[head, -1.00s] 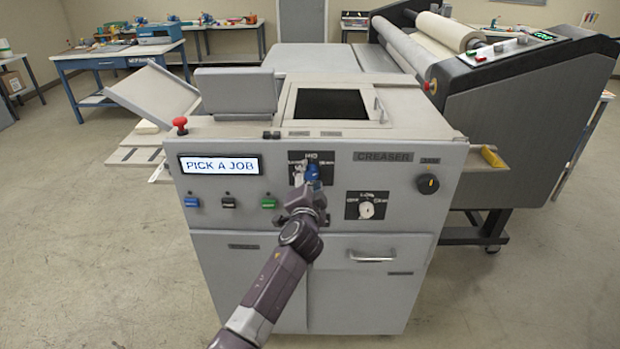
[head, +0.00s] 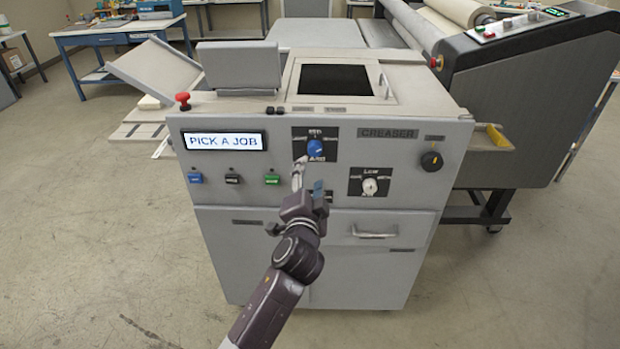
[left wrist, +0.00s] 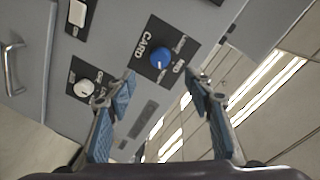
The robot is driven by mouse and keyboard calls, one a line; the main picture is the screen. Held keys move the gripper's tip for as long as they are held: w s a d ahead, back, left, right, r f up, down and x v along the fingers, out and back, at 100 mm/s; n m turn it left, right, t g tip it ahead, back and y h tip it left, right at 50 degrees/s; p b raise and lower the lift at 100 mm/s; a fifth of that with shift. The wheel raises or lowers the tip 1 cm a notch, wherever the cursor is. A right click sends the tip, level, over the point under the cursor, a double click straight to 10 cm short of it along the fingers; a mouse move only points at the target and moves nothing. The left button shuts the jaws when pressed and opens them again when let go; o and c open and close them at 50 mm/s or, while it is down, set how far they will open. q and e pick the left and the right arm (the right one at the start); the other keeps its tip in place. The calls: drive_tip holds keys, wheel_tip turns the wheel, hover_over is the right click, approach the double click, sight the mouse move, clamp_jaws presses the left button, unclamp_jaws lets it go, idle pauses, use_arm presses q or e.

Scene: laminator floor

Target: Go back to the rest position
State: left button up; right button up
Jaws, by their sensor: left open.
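My left gripper (head: 308,182) is in front of the grey creaser machine (head: 225,275), just below the blue knob (head: 315,148). In the left wrist view my left gripper (left wrist: 160,85) is open and empty, and the blue knob (left wrist: 157,60) shows beyond and between its fingertips, apart from them. The blue knob sits on a black plate whose wording includes "CARD". A white knob (head: 369,187) on a second black plate labelled "LOW" is to the right. The display (head: 224,141) reads "PICK A JOB". My right gripper is out of view.
Blue, black and green buttons line the panel under the display. A red mushroom button (head: 183,100) stands on the top left edge. A drawer handle (head: 374,233) is below. A large roll laminator (head: 530,120) stands at the right. The floor (head: 80,240) to the left is clear.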

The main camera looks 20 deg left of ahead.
use_arm(q)
drive_tip(key=shift+s, duration=0.35)
